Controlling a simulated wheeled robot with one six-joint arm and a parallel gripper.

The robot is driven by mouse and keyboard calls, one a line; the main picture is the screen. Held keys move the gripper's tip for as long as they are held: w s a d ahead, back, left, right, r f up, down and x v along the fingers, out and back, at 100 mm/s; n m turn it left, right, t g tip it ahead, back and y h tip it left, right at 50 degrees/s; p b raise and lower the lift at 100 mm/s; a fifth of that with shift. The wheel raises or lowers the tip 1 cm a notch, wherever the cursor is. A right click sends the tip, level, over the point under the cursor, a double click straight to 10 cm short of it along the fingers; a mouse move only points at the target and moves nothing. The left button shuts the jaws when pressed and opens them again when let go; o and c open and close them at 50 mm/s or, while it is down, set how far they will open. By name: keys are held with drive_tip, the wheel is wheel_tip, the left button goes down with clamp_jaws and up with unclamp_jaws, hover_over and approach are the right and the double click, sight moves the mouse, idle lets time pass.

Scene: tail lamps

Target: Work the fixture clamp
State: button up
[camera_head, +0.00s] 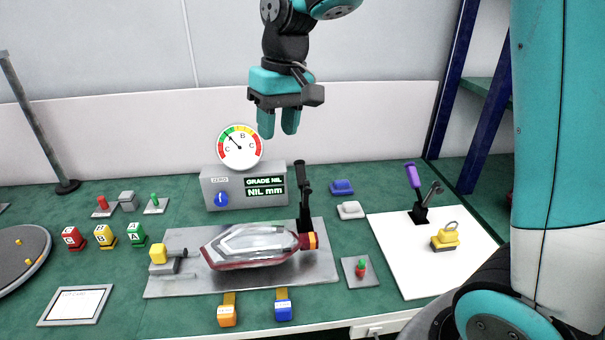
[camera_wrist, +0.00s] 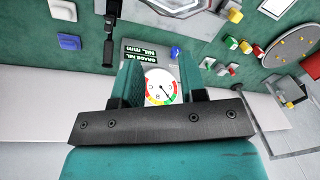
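My gripper (camera_head: 278,127) hangs in the air above and behind the gauge box, fingers down, apart with nothing between them; its fingers also show in the wrist view (camera_wrist: 160,85). A grey fixture plate (camera_head: 325,268) carries a silver and dark red tail lamp (camera_head: 255,246). A black-handled clamp (camera_head: 305,195) stands at the plate's back right, its handle upright, near the lamp's right end; it also shows in the wrist view (camera_wrist: 109,38). A red and yellow piece (camera_head: 311,241) is at its foot; whether it touches the lamp I cannot tell. A yellow block (camera_head: 158,254) stands at the plate's left.
The gauge box (camera_head: 215,181) with dial (camera_head: 239,147) reads "GRADE NIL, NIL mm". A purple-handled clamp (camera_head: 413,178) and a yellow piece (camera_head: 445,238) stand on a white board (camera_head: 400,270) at right. Lettered blocks (camera_head: 104,236) stand left. Blue and white pieces (camera_head: 341,187) lie right of the clamp.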

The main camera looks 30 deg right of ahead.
sight(300, 170)
drive_tip(key=w+d+f+m+h+b, duration=0.1)
drive_tip(key=w+d+f+m, duration=0.15)
drive_tip(key=w+d, duration=0.4)
drive_tip(key=w+d+f+m, duration=0.2)
drive_tip(key=w+d+m, duration=0.2)
drive_tip(key=w+d, duration=0.3)
drive_tip(key=shift+n+g, duration=0.25)
drive_tip(key=shift+g, duration=0.05)
drive_tip(key=f, duration=1.7)
drive_tip(key=shift+w+a, duration=0.4)
clamp_jaws()
drive_tip(key=shift+a, duration=0.1)
